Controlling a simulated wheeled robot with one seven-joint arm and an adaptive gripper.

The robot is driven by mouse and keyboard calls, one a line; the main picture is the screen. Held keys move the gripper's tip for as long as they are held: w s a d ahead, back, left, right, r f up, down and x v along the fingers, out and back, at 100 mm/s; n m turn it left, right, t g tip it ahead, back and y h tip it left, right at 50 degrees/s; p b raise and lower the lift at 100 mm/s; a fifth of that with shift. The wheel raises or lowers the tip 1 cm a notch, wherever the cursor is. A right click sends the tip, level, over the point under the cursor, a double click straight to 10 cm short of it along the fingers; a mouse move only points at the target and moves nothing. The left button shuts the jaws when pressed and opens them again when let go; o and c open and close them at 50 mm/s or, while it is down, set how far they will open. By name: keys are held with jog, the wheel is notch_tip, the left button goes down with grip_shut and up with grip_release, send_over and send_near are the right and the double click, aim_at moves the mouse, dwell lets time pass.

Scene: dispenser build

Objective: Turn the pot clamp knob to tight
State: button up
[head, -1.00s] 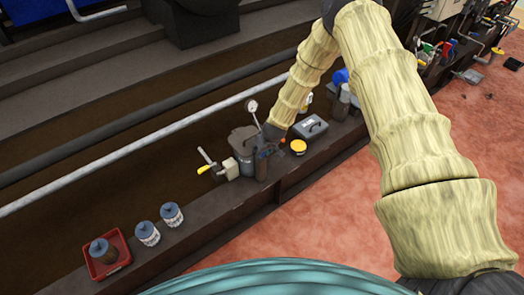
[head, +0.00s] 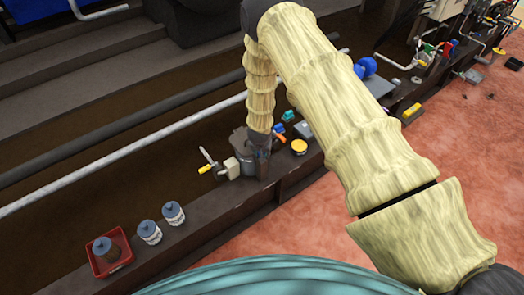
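A dark grey pot (head: 239,142) stands on the long dark ledge, near the middle of the head view. My gripper (head: 262,158) is dark and points down at the pot's right side. It overlaps the pot in the picture, and I cannot tell whether it touches. Its fingers are too small and dark to show whether they are open or shut. The clamp knob cannot be made out; it may be hidden by my gripper. A small orange part (head: 280,137) shows just right of my gripper.
A pale block (head: 231,167) and a yellow-handled tool (head: 206,168) sit left of the pot. A yellow round thing (head: 299,146) lies right. Two labelled jars (head: 149,232) and a red tray (head: 112,268) holding another jar stand farther left. My arm covers part of the ledge.

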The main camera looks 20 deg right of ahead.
dwell(0.4)
jog(key=o, duration=1)
jog(key=shift+r, duration=0.1)
jog(key=v, duration=1.1)
jog(key=shift+r, duration=0.4)
jog(key=shift+s+a, duration=0.1)
jog(key=shift+s, duration=0.05)
